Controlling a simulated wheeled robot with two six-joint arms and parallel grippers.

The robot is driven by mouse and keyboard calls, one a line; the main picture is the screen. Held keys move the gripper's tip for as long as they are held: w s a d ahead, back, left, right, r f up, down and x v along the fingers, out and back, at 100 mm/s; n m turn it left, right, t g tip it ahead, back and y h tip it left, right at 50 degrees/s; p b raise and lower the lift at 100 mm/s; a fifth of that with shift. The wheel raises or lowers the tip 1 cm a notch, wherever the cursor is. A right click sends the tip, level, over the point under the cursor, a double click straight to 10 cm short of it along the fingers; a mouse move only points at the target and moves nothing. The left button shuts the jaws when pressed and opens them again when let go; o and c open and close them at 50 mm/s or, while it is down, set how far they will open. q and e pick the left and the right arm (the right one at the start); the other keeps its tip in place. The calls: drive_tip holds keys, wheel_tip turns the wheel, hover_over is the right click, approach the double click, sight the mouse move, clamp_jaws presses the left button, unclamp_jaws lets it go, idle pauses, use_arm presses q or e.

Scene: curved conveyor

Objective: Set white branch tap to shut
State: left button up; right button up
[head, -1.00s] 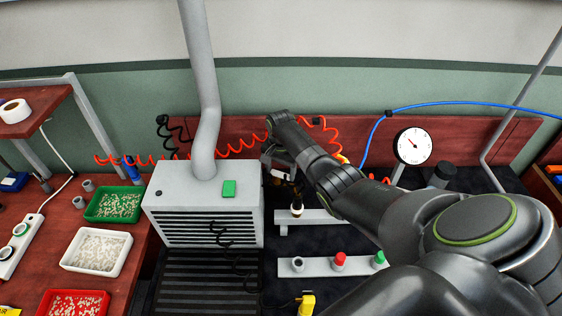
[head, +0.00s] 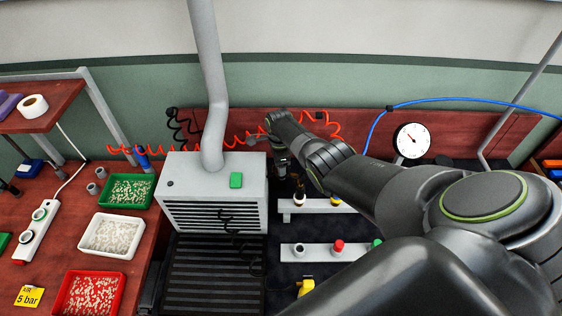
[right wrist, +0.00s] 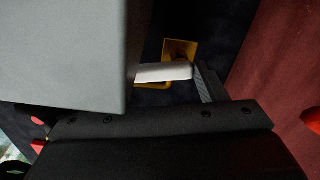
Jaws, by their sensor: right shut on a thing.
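A short white lever (right wrist: 163,73), which looks like the white branch tap's handle, shows in the right wrist view in front of a yellow part (right wrist: 180,50). It lies across that picture, its left end meeting the edge of a grey box (right wrist: 65,50). One finger (right wrist: 206,86) shows at the lever's right end; the other is hidden. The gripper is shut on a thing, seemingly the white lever. My left gripper is not in view.
The vented grey box (head: 212,178) with its upright duct stands close left of my right gripper. A red-brown board (head: 235,125) with an orange coiled hose is behind. A rail with a red knob (head: 338,246) lies in front. A pressure gauge (head: 412,141) stands right.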

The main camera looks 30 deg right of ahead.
drive_tip(key=shift+w+a+r+m, duration=0.1)
drive_tip(key=shift+m, duration=0.5)
drive_tip(key=shift+w+a+m, duration=0.1)
drive_tip(key=shift+m, duration=0.5)
drive_tip(key=o, duration=1)
drive_tip(key=shift+p, duration=0.3)
wheel_tip(320, 180, up, 3)
drive_tip(key=shift+p, duration=0.95)
wheel_tip(320, 180, up, 14)
drive_tip(key=shift+r+b, duration=0.15)
drive_tip(key=shift+b, duration=0.35)
